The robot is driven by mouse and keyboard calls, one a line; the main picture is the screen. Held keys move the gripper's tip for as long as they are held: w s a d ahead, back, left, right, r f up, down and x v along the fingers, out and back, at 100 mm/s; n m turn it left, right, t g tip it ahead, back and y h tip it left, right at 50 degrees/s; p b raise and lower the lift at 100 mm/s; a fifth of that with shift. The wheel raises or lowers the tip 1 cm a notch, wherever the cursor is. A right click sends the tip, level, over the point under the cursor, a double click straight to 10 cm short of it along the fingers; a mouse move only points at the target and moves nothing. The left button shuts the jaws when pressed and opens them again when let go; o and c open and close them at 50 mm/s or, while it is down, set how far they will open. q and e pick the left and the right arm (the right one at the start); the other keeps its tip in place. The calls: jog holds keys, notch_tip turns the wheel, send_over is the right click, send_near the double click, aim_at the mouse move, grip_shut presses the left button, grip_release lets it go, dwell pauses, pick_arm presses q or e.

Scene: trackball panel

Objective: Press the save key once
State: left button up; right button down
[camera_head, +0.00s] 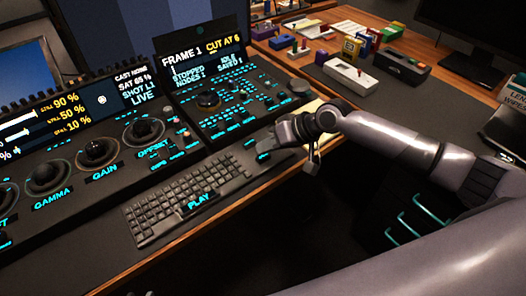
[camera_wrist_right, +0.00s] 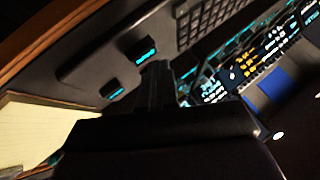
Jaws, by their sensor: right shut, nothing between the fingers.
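My right gripper (camera_head: 270,145) comes in from the right over the front right of the console, just right of the keyboard. Its fingers are together and empty. In the right wrist view the shut fingers (camera_wrist_right: 158,88) point at the console beside two small dark keys with cyan labels, an upper key (camera_wrist_right: 133,50) and a lower key (camera_wrist_right: 113,91). The labels are too small to read, so I cannot tell which is the save key. I cannot tell whether the fingertips touch a key. My left gripper is out of view.
The keyboard (camera_head: 185,202) with a PLAY label lies left of the gripper. Behind it are the trackball panel (camera_head: 225,105) and a lit display (camera_head: 203,60) reading "FRAME 1 CUT AT 6" and "STOPPED". A pale pad (camera_wrist_right: 45,130) lies near the gripper. Small boxes stand on the right desk.

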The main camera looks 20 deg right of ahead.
aim_at(268, 157)
jog(key=shift+r, duration=0.3)
notch_tip(268, 157, up, 5)
jog(key=p, duration=0.5)
jog(key=shift+d, duration=0.1)
dwell(0.8)
